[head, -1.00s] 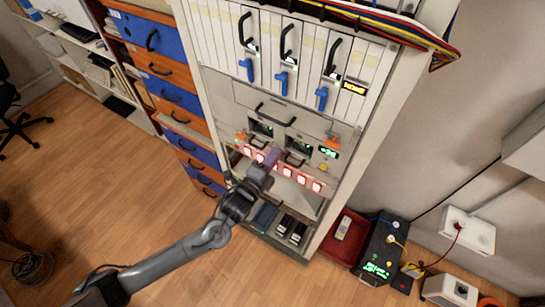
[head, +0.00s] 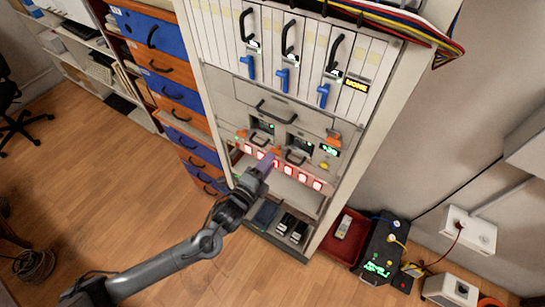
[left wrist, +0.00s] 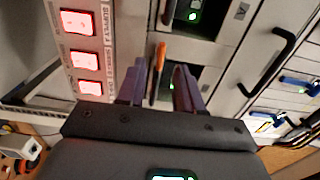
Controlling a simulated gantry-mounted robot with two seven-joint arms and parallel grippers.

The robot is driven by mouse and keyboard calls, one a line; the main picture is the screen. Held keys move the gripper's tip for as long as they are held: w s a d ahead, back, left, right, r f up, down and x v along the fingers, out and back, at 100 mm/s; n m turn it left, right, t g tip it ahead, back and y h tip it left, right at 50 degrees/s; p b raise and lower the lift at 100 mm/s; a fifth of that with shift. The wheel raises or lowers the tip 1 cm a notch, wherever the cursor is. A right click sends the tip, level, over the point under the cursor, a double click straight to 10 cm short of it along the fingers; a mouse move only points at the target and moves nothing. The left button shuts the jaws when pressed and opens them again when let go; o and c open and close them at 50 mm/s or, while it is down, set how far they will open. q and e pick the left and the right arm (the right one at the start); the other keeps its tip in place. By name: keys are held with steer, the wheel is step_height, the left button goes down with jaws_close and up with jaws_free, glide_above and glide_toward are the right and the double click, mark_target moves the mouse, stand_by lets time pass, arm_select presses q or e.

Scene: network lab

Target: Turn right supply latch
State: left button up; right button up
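My left gripper (head: 265,162) is in front of the rack's lower part, by the two supply modules. In the left wrist view my gripper (left wrist: 158,88) is open, its two purple-grey fingers apart. A thin orange-tipped latch (left wrist: 157,58) with a dark lower part shows in the gap between the fingers; I cannot tell whether they touch it. The right supply module, with a black handle and green light (left wrist: 172,86), is partly hidden behind a finger. Larger orange pieces show at the panel's right (head: 333,137) and left (head: 240,134). My right gripper is not in view.
A row of lit red switches (left wrist: 78,23) runs close beside the latch. A curved black drawer handle (left wrist: 268,62) and blue levers (head: 323,95) stick out of the rack above. A red tray (head: 338,248) and cabled devices (head: 378,250) lie on the floor at right.

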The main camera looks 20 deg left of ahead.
arm_select(q)
steer(key=s+a, duration=0.1)
steer(key=s, duration=0.6)
steer(key=shift+a+b, duration=0.2)
steer(key=shift+b, duration=0.2)
steer(key=shift+s, duration=0.1)
steer(key=s+a+f+n+g+y, duration=0.15)
steer(key=s+f+n+g, duration=0.25)
steer(key=s+n+g, duration=0.45)
steer(key=s+a+f+n+g+y, duration=0.15)
steer(key=s+f+n+g, duration=0.35)
steer(key=s+n, duration=0.65)
step_height(320, 180, up, 14)
steer(key=s+m+p, duration=0.1)
steer(key=p, duration=1.2)
steer(key=shift+s+d+f+m, duration=0.25)
steer(key=shift+s+d+m, duration=0.05)
steer(key=shift+s+m, duration=0.1)
steer(key=shift+g, duration=0.25)
